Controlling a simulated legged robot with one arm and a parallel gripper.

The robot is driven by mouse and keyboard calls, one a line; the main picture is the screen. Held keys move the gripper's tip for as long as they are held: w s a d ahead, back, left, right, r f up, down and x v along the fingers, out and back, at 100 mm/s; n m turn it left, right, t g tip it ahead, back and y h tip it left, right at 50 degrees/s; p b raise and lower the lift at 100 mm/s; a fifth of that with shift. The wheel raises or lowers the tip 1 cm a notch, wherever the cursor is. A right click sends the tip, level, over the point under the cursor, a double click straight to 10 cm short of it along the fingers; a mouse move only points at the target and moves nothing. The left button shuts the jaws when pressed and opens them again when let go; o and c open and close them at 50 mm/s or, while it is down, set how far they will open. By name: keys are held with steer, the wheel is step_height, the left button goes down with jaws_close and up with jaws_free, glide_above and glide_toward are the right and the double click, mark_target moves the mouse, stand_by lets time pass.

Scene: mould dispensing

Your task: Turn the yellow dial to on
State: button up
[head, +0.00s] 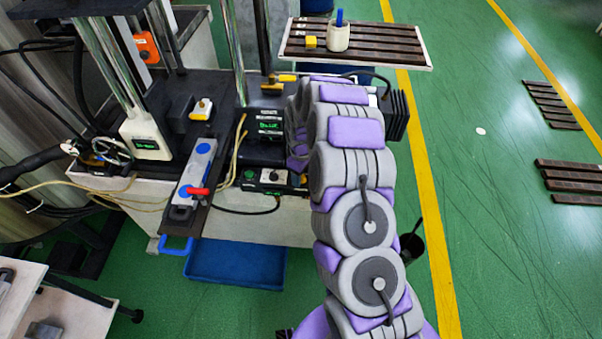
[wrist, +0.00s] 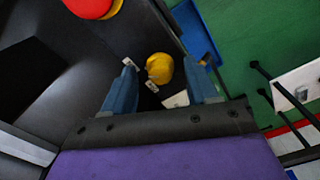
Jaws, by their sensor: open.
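The yellow dial (wrist: 160,68) is a round knob on a dark panel in the wrist view. Small white labels sit beside it. My gripper (wrist: 164,80) is open, with one blue finger on each side of the dial in the picture and a gap to each. I cannot tell how far the fingertips are above the panel. In the head view my arm bends down toward the control box (head: 268,178) at the bench's front edge. The arm links hide my fingers there, and I cannot make out the dial.
A red button (wrist: 90,6) is on the same panel at the upper left. A blue tray (head: 235,265) lies on the floor below the bench. A grey fixture with a red handle (head: 198,192) stands left of the control box. Cables run beside it.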

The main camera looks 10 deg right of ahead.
step_height(320, 180, up, 17)
steer(key=p, duration=0.1)
steer(key=shift+r, duration=0.15)
stand_by(0.4)
steer(key=s+a+r+m+b, duration=0.1)
steer(key=s+r+m, duration=0.1)
steer(key=s+r, duration=0.5)
steer(key=s+a+r+m+b, duration=0.1)
steer(key=s+r, duration=0.2)
steer(key=s, duration=0.8)
steer(key=s+d+m+g+b, duration=0.1)
steer(key=s+m, duration=0.5)
steer(key=s, duration=1.8)
steer(key=shift+s+d+f+g, duration=0.3)
steer(key=shift+s+d+g, duration=0.1)
steer(key=shift+d, duration=0.1)
